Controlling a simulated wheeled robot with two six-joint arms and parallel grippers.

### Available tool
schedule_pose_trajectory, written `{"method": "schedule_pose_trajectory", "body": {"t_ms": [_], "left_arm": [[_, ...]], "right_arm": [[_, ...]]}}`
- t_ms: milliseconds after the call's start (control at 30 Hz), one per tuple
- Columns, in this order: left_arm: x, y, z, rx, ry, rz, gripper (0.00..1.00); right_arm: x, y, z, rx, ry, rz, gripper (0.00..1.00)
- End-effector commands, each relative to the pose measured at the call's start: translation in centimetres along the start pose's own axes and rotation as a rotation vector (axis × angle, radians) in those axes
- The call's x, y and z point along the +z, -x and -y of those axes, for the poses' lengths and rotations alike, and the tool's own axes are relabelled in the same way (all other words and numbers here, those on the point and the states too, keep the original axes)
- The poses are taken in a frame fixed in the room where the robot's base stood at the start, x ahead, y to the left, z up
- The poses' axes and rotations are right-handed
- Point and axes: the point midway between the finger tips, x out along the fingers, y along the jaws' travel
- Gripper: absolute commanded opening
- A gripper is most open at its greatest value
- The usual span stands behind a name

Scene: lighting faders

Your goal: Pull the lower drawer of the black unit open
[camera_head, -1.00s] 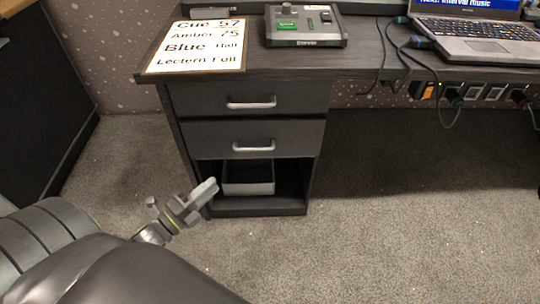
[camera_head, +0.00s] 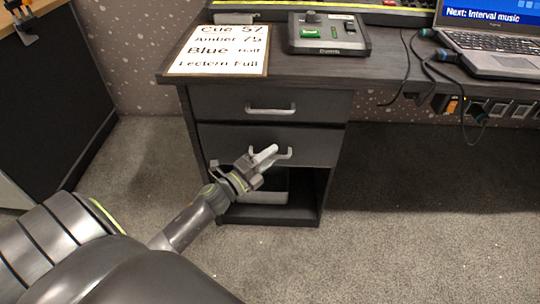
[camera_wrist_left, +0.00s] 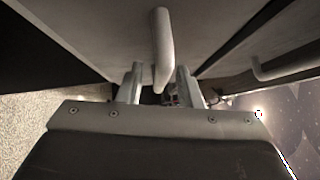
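The black unit (camera_head: 190,110) stands under the left end of the desk. Its upper drawer (camera_head: 225,103) and lower drawer (camera_head: 225,138) both look closed. The lower drawer's silver handle (camera_head: 286,154) is partly hidden behind my left gripper (camera_head: 262,158), which is in front of it. In the left wrist view, the handle (camera_wrist_left: 162,45) reaches between the two fingers of my left gripper (camera_wrist_left: 158,82). The fingers are apart, with gaps showing beside the handle, so the gripper is open around it. My right gripper is not in view.
Below the drawers, an open shelf holds a grey bin (camera_head: 270,190), partly hidden by my gripper. A cue sheet (camera_head: 220,50), a small fader console (camera_head: 328,34) and a laptop (camera_head: 495,40) stand on the desk. Carpet (camera_head: 400,200) in front is clear.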

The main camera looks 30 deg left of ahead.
Motion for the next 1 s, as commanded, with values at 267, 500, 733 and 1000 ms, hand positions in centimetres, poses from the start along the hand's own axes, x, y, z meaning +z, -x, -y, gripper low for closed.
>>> {"method": "schedule_pose_trajectory", "body": {"t_ms": [267, 500, 733, 1000], "left_arm": [[0.00, -0.42, 0.00, 0.000, 0.000, 0.000, 0.32], [0.00, -0.38, -0.01, 0.000, 0.000, 0.000, 0.10], [0.00, -0.37, -0.02, 0.000, 0.000, 0.000, 0.00], [0.00, -0.34, -0.04, 0.001, 0.000, 0.000, 0.00]], "right_arm": [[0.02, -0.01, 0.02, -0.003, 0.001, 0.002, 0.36], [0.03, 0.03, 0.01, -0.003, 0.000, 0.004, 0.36], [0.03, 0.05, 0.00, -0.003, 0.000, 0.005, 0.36], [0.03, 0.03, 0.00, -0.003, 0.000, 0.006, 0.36]]}}
